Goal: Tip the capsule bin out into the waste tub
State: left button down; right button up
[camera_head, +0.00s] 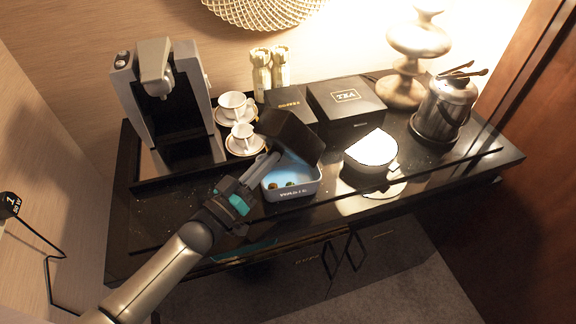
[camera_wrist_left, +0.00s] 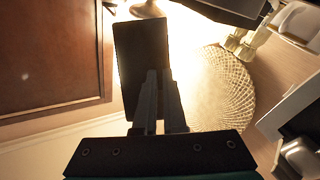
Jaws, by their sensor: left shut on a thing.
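The black capsule bin (camera_head: 291,135) is held tilted above the waste tub in the head view. It also shows in the left wrist view as a dark slab (camera_wrist_left: 140,55) beyond the fingers. The waste tub (camera_head: 293,194) is a pale blue open box with lettering on its front, standing on the black counter. A few small capsules (camera_head: 274,185) lie in it. My left gripper (camera_head: 269,160) comes from the front left and is shut on the bin; its fingers also show in the wrist view (camera_wrist_left: 158,102). The bin's inside is hidden. My right gripper is not in view.
The coffee machine (camera_head: 158,90) stands at left, with two white cups (camera_head: 234,105) on saucers beside it. Black boxes, one a TEA box (camera_head: 346,100), stand behind the tub. A white-topped vessel (camera_head: 371,153) is close right. A metal bucket (camera_head: 441,112) with tongs stands farther right.

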pick_arm(q)
jog(key=shift+w+a+n+y+p, duration=0.3)
jog(key=shift+a+n, duration=0.05)
jog(key=shift+n, duration=0.75)
dwell(0.3)
